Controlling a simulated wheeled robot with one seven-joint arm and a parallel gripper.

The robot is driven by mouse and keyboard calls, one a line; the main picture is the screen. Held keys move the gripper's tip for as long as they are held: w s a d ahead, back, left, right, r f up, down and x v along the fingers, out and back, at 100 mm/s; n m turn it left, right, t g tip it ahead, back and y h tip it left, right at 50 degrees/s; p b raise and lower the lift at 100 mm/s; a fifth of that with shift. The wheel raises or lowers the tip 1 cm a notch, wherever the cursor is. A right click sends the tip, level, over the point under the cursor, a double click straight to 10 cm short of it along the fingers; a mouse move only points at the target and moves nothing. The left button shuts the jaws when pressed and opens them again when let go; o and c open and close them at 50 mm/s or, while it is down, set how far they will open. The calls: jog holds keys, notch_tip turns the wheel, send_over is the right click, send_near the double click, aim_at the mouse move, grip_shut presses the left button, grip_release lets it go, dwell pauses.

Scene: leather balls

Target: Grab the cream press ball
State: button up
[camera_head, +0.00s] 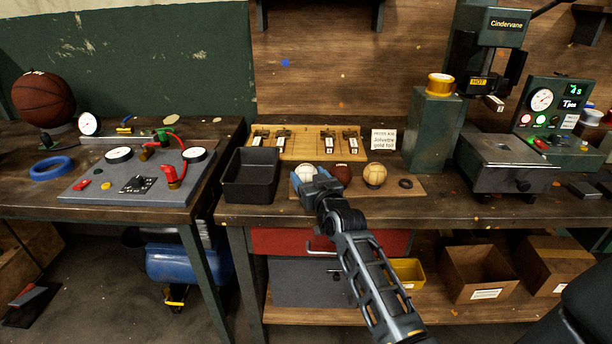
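Three small balls sit in a row on a wooden board (412,190) on the workbench. The left one is a whitish ball (304,171), the middle one a dark brown ball (343,174), and the right one a cream-tan ball (375,174) with visible seams. My gripper (309,182), with blue fingers, is at the whitish ball and hides its lower part. I cannot tell whether the fingers touch it or are closed on it. The cream-tan ball stands clear to the right of my gripper, with the brown ball between.
A black bin (251,176) stands left of the board. A dark ring (405,183) lies right of the balls. Behind are a wooden rack (310,149) and a label card (383,139). A green press (433,130) and a metal box (508,162) stand at right.

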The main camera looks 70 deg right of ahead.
jog(key=c, duration=0.3)
jog(key=shift+c, duration=0.2)
jog(key=shift+r, duration=0.15)
